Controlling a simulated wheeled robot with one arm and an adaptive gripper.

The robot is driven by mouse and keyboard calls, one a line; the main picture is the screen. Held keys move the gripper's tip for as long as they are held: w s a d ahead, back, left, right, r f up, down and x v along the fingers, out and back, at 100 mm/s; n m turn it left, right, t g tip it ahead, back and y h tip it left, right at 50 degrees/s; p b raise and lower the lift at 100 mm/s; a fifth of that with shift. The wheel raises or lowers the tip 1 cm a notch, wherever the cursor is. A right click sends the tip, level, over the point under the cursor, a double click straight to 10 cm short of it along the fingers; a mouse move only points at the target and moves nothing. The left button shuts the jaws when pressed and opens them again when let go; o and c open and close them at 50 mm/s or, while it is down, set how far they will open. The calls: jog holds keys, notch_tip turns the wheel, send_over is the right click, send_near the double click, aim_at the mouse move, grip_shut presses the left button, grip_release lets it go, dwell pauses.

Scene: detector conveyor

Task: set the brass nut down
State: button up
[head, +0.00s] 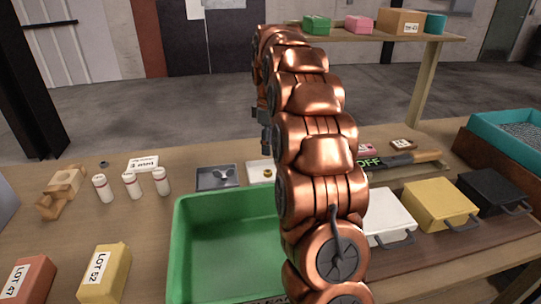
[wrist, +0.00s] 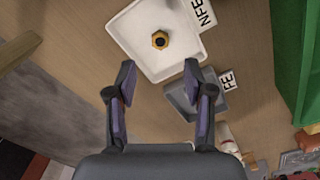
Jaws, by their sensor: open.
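The brass nut (wrist: 160,40) lies in a white square tray (wrist: 140,62) labelled NFE in the wrist view. In the head view the nut (head: 267,174) shows as a small gold ring on the white tray (head: 254,166), just left of my arm. My gripper (wrist: 157,92) is open and empty in the wrist view, its two fingers apart, with the nut beyond the fingertips and touching neither. In the head view the gripper is mostly hidden by my arm.
A grey tray (head: 205,184) with a silvery piece in it stands left of the white tray. A green bin (head: 183,250) is in front. Several white bottles (head: 132,186) stand at left. White (head: 388,214), yellow (head: 440,203) and black (head: 490,190) boxes are at right.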

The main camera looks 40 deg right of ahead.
jog(key=shift+r, duration=1.45)
